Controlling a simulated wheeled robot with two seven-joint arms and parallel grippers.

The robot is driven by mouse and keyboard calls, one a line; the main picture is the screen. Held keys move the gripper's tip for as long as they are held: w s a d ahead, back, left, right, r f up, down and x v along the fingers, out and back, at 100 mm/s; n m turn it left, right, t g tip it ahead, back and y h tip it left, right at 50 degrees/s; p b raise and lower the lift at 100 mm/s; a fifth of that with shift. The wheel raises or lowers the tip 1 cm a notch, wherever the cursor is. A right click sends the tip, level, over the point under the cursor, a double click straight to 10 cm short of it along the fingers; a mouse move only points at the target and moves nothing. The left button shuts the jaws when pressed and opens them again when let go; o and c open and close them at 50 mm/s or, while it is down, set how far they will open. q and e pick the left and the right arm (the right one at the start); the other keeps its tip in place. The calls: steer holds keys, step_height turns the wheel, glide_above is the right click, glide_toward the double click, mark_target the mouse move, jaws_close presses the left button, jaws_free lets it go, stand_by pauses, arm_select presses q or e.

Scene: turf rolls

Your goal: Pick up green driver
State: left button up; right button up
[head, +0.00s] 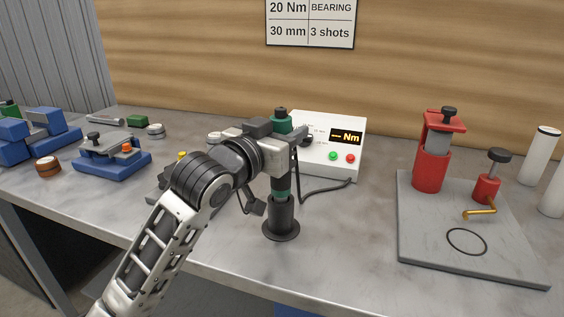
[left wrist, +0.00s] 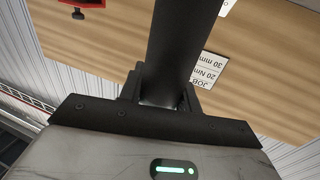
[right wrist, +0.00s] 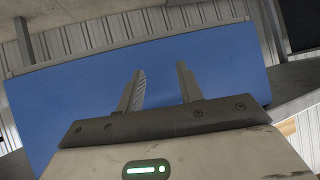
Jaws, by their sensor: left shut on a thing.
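The green driver (head: 281,126) stands upright on the bench, with a green top section, a dark body and a green lower part. Its lower end is in or on a black stand (head: 281,222) with a round foot; I cannot tell how deep it sits. My left gripper (head: 284,152) is shut on the driver's body from the left, hiding part of it. In the left wrist view the dark shaft of the driver (left wrist: 180,45) runs between the jaws (left wrist: 160,95). My right gripper (right wrist: 160,85) is open and empty, seen only in the right wrist view, facing a blue surface.
A white torque box (head: 328,130) with a "Nm" display stands behind the driver, a dark cable beside it. A grey plate (head: 430,250) with red tools lies right. Blue fixtures (head: 115,165) stand left. The bench (head: 350,240) is clear between stand and plate.

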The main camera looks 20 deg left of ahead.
arm_select(q)
steer(key=shift+r, duration=0.15)
arm_select(e)
steer(key=shift+f, duration=0.1)
arm_select(q)
step_height(320, 180, up, 10)
steer(key=shift+r+p, duration=0.25)
steer(key=shift+p, duration=0.75)
steer(key=shift+r+p, duration=0.85)
step_height(320, 180, up, 7)
steer(key=p, duration=0.5)
steer(key=shift+f+p, duration=0.2)
steer(key=shift+p, duration=0.2)
arm_select(e)
steer(key=shift+g+h, duration=0.3)
steer(key=shift+g, duration=0.1)
steer(key=shift+s+d+r, duration=0.15)
steer(key=shift+d+r, duration=0.15)
steer(key=shift+r, duration=0.4)
steer(key=shift+s+d+r, duration=0.1)
steer(key=shift+d+r, duration=0.2)
steer(key=shift+r, duration=0.35)
steer(key=shift+s+d+r, duration=0.15)
steer(key=shift+d+r, duration=0.15)
steer(key=shift+r, duration=0.4)
